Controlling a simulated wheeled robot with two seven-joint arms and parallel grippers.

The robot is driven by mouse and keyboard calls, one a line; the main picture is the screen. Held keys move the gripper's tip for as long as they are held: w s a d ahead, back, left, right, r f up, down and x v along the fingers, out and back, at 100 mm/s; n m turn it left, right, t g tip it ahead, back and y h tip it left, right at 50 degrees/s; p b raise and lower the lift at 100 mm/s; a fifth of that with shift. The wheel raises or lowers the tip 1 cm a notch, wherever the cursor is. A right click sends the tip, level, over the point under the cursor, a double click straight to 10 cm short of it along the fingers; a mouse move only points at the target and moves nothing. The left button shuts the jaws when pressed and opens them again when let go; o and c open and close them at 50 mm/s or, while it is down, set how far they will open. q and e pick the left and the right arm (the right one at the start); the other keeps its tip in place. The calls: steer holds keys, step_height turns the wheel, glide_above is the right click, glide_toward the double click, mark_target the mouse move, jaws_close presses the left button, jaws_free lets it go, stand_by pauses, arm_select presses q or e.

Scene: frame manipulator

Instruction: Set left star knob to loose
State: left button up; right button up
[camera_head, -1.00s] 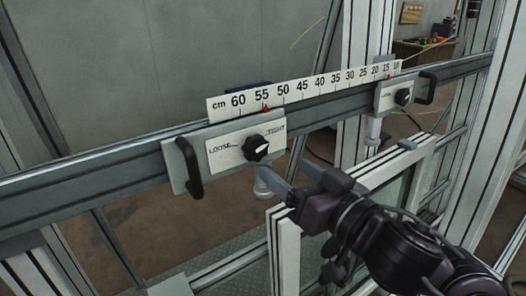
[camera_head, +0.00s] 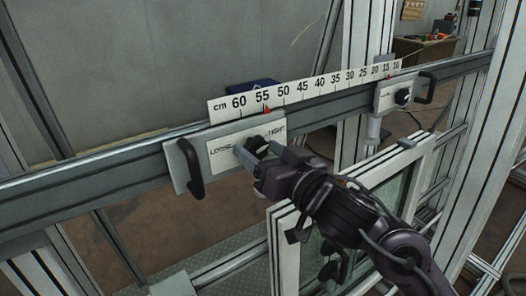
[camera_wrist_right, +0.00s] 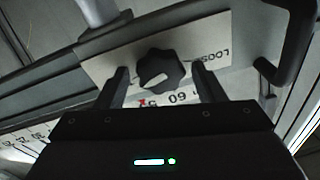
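The left star knob (camera_head: 256,145) is black and sits on a pale plate (camera_head: 222,158) marked LOOSE and TIGHT. In the right wrist view the knob (camera_wrist_right: 161,69) shows whole, with a white pointer mark on its face. My right gripper (camera_head: 254,158) is at the knob in the head view and partly covers it. In the wrist view my right gripper's fingers (camera_wrist_right: 162,80) are apart, one on each side of the knob, with a gap to it on both sides. My left gripper is not in view.
A black handle (camera_head: 191,168) stands out left of the plate. A centimetre scale (camera_head: 300,90) runs along the rail above. A second carriage with another star knob (camera_head: 402,96) sits farther right. A framed glass panel (camera_head: 390,185) stands below the rail, near my right arm.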

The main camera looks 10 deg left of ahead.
steer(key=c, duration=0.8)
